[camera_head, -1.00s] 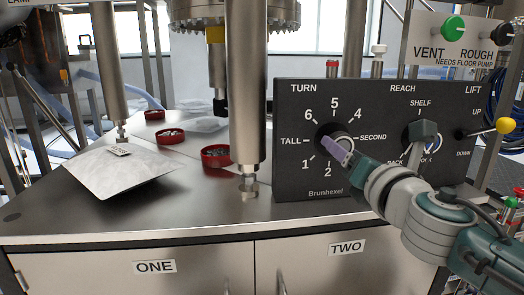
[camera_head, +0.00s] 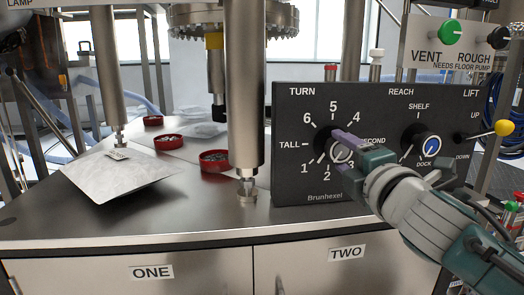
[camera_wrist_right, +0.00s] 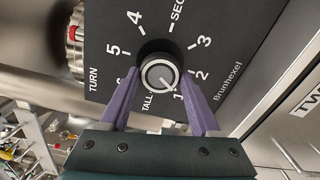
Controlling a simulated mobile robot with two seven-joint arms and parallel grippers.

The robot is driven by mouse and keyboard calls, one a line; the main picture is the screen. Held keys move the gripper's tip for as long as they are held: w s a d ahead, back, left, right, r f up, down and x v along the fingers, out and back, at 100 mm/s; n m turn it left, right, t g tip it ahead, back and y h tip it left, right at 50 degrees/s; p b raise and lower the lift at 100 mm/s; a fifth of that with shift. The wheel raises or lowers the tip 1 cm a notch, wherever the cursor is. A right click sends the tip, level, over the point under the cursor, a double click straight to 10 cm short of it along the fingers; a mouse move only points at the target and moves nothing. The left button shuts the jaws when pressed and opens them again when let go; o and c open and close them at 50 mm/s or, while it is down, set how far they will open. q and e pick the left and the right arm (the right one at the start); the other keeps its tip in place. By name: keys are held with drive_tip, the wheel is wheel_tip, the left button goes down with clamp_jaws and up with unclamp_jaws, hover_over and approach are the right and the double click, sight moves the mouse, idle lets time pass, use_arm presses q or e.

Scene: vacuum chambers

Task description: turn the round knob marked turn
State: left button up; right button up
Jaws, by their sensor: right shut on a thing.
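The round black knob (camera_head: 323,142) under the word TURN sits at the left of the dark Brunhexel panel (camera_head: 290,185), ringed by TALL, SECOND and numbers. It also shows in the right wrist view, a dark knob (camera_wrist_right: 158,73) with a pale ring on its face. The line on that face seems to point towards 1. My right gripper (camera_head: 338,146) comes from the lower right, its purple fingers on either side of the knob and shut on it. In the head view the fingers hide part of the knob. My left gripper is not in view.
The REACH knob (camera_head: 428,146) with a blue centre and the yellow-tipped LIFT lever (camera_head: 504,127) are right of my gripper. A steel column (camera_head: 246,90) stands left of the panel. Red dishes (camera_head: 215,160) and a tilted metal plate (camera_head: 115,175) are on the bench.

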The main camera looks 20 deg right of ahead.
drive_tip(key=shift+m, duration=1)
drive_tip(key=o, duration=1.4)
drive_tip(key=shift+s, duration=0.1)
